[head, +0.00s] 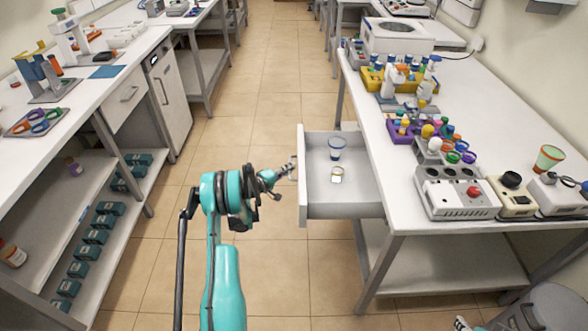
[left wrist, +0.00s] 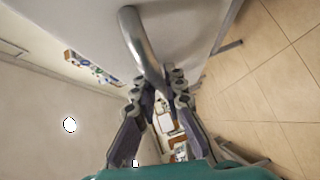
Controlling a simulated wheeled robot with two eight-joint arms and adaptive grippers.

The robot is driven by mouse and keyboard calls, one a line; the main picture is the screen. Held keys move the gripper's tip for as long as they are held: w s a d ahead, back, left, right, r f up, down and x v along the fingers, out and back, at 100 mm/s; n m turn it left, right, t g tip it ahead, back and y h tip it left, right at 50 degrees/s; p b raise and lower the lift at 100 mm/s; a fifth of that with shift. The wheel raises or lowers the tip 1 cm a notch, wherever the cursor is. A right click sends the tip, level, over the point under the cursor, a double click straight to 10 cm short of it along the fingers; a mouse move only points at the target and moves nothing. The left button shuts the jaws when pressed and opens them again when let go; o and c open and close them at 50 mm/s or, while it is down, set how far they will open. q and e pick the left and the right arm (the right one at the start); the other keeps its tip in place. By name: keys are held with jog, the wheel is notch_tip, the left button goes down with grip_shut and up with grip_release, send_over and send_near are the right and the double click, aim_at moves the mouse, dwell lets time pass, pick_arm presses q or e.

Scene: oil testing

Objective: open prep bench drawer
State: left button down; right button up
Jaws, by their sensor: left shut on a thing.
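The prep bench drawer (head: 341,205) is pulled out from the right-hand bench, and its inside shows in the head view. A blue-rimmed cup (head: 336,148) and a small jar with a yellowish label (head: 337,174) stand inside it. My left gripper (head: 291,168) is at the drawer's front face, shut on the drawer handle. In the left wrist view the fingers (left wrist: 163,85) close around the curved metal handle (left wrist: 143,48). My right gripper is not in view.
The right-hand prep bench (head: 490,125) carries a white instrument (head: 455,192), a purple rack (head: 415,130) and a yellow tray (head: 372,80). A left bench (head: 95,90) has shelves with several teal boxes (head: 95,236). The tiled aisle (head: 262,90) between the benches is clear.

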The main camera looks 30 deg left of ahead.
pick_arm(q)
jog(key=c, duration=1.9)
grip_release()
jog(key=shift+o, duration=0.2)
jog(key=shift+s, duration=0.1)
jog(key=v, duration=1.1)
jog(key=shift+s, duration=0.4)
jog(key=shift+a+r, duration=0.1)
